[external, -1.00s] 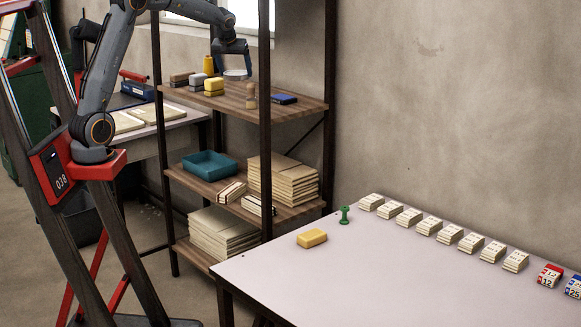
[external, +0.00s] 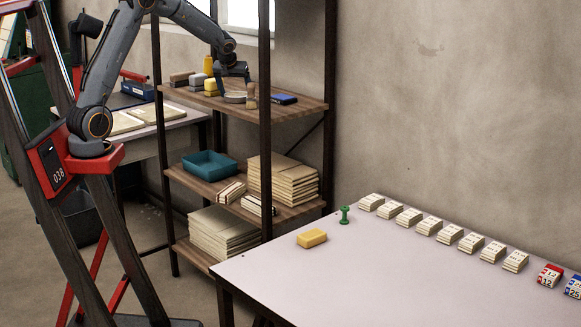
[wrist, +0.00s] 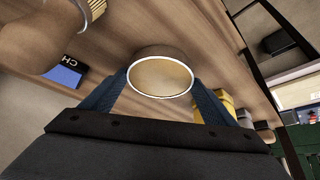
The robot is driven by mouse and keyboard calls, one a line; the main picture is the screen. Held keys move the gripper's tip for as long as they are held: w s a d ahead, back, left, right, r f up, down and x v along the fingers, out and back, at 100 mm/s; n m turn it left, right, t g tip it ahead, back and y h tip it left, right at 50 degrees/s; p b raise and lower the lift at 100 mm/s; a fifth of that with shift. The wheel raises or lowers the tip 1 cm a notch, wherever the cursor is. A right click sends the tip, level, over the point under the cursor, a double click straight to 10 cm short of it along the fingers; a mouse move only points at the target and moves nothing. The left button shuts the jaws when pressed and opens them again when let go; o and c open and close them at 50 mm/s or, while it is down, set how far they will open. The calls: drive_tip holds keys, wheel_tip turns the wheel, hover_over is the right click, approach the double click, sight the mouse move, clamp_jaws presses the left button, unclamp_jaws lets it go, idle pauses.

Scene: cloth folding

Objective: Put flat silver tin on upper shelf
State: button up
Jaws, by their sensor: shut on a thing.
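The flat silver tin (external: 235,98) is low over the upper shelf (external: 290,112), on it or just above it; I cannot tell which. It also shows in the wrist view (wrist: 160,76) as a round tin with a bright rim. My gripper (external: 233,92) is shut on the tin, with one finger on each side of it in the wrist view (wrist: 158,84). The arm reaches down onto the shelf from the upper left.
A wooden stamp-like piece (external: 251,96) stands close right of the tin, and a blue box (external: 284,99) lies beyond it. A dark rack post (external: 265,130) rises in front.

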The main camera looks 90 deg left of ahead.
drive_tip(key=shift+f, duration=0.15)
drive_tip(key=o, duration=1.3)
drive_tip(key=shift+d+r, duration=0.1)
drive_tip(key=shift+r, duration=0.45)
drive_tip(key=b+v, duration=0.2)
drive_tip(key=v, duration=0.9)
drive_tip(key=shift+d, duration=0.2)
